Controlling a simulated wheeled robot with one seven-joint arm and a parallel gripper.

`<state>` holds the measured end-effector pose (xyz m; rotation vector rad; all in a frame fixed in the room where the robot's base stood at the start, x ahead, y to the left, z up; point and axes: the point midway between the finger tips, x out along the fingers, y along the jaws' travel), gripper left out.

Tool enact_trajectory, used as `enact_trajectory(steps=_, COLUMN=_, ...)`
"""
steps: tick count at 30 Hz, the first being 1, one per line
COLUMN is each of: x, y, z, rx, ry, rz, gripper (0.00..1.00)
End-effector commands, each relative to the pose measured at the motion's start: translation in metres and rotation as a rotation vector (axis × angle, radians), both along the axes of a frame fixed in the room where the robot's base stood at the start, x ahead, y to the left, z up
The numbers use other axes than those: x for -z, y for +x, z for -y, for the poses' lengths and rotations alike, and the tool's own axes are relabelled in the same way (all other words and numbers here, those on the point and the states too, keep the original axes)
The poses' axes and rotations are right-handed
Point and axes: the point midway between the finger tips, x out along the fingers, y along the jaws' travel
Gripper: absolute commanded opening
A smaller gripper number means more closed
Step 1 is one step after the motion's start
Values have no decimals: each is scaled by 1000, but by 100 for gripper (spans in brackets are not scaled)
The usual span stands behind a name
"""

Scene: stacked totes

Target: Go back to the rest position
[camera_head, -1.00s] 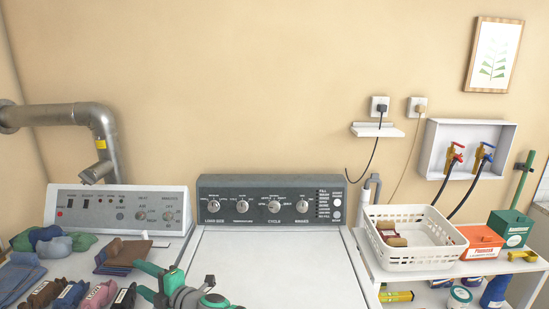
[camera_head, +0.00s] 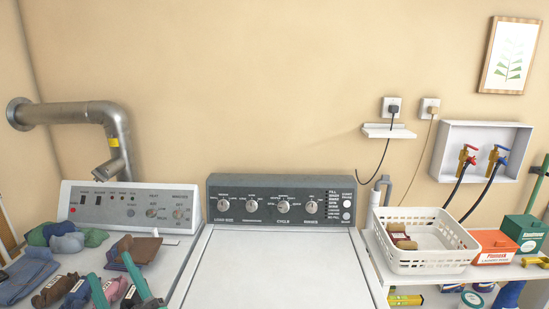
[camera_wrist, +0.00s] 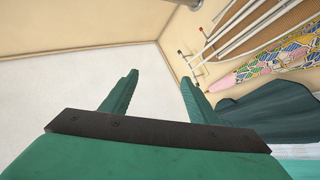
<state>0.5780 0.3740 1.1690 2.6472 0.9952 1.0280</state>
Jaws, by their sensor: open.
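My gripper (camera_head: 110,265) shows at the lower left of the head view, its two green fingers pointing up in front of the clothes on the left machine. In the wrist view my gripper (camera_wrist: 159,77) is open, with nothing between its fingers. Beyond them are a plain light surface and a cream wall. The rest of my arm is out of the head view.
Rolled and folded clothes (camera_head: 65,238) lie on the left machine. The washer lid (camera_head: 275,265) is bare. A white basket (camera_head: 425,262) with small items stands on the right shelf. The wrist view shows a patterned board (camera_wrist: 285,55) and dark green cloth (camera_wrist: 272,115).

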Motion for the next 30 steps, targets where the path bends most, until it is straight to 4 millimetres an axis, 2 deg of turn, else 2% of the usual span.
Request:
enact_trajectory(steps=8, x=32, y=-12, z=53, rx=83, ry=192, rz=-159, gripper=55)
enact_trajectory(steps=17, x=95, y=-38, z=117, rx=204, ry=327, rz=-333, gripper=55)
enact_trajectory(steps=23, x=146, y=-68, z=159, rx=296, ry=373, rz=-449, gripper=55)
enact_trajectory(steps=30, x=207, y=-120, z=210, rx=413, ry=382, rz=-585, gripper=55)
